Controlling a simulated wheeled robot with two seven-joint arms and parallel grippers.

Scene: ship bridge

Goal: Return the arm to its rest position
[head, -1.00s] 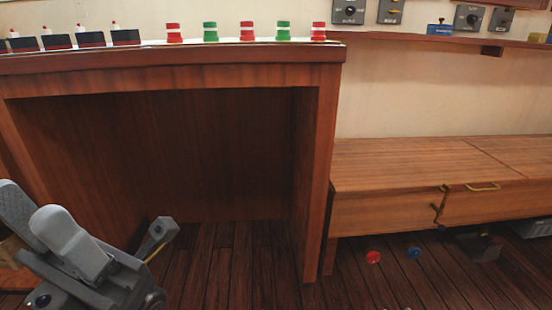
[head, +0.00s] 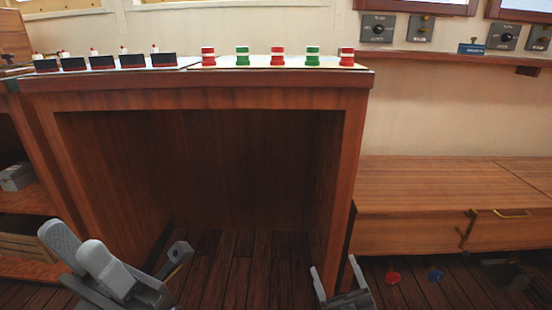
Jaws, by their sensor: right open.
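My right gripper (head: 338,279) is at the bottom middle of the head view, low in front of the desk's right side. Its two grey fingers stand apart with nothing between them. My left gripper (head: 120,268) is at the lower left, in front of the desk's open knee space. Its grey parts overlap, and I cannot tell from this angle whether its jaws are open or shut. I see no object in it. Both grippers are below the desk top and appear apart from the desk.
A wooden desk (head: 230,98) carries several model ships (head: 103,62) and several red and green buoy-like pieces (head: 278,57). A wooden bench (head: 430,190) stands at the right. Red (head: 393,277) and blue (head: 435,275) discs are at the floor below it. Shelves with a grey box (head: 17,177) are at the left.

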